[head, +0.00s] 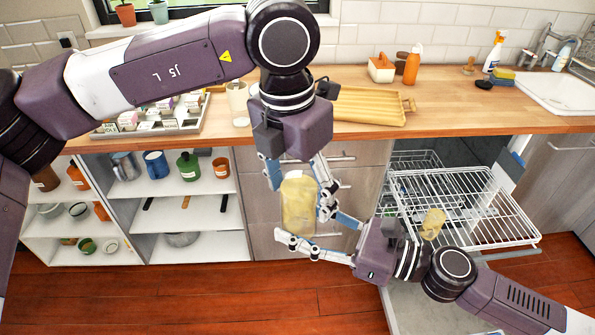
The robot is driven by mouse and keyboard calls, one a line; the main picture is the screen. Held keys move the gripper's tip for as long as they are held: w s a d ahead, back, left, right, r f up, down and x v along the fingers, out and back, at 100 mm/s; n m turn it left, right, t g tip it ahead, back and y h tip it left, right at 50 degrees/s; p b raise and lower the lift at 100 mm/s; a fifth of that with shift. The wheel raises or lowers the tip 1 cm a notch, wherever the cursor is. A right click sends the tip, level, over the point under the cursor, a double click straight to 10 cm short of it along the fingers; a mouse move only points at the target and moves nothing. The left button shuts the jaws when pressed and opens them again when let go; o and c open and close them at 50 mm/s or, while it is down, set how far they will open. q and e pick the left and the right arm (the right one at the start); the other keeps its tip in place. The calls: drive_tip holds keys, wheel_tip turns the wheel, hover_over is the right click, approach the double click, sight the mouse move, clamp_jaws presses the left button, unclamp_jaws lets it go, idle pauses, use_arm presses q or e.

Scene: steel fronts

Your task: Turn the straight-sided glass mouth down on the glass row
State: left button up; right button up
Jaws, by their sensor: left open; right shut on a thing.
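The straight-sided glass (298,207), pale yellow and see-through, is held upright in the air in front of the drawers. I cannot tell which end is its mouth. My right gripper (305,226) comes from the lower right and is shut on the glass low on its side. My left gripper (297,182) points down from above, open, its fingers on either side of the glass's upper part. The pulled-out wire rack (480,200) is at the right. A smaller yellowish glass (432,223) shows at its left front, partly behind my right arm. I cannot make out a separate glass row.
The wooden counter (450,112) runs behind, with a ribbed yellow tray (365,106), an orange bottle (412,65) and a tray of small cartons (150,120). Open shelves (190,222) with cups and pots stand at the left. Much of the rack's wire surface is bare.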

sight(302, 214)
use_arm(q)
drive_tip(key=f, duration=0.6)
drive_tip(key=shift+w+d+f, duration=0.2)
drive_tip(key=shift+w+d, duration=0.05)
drive_tip(key=shift+w, duration=0.05)
drive_tip(key=c, duration=1.2)
drive_tip(key=shift+c, duration=0.9)
use_arm(e)
drive_tip(key=o, duration=1.4)
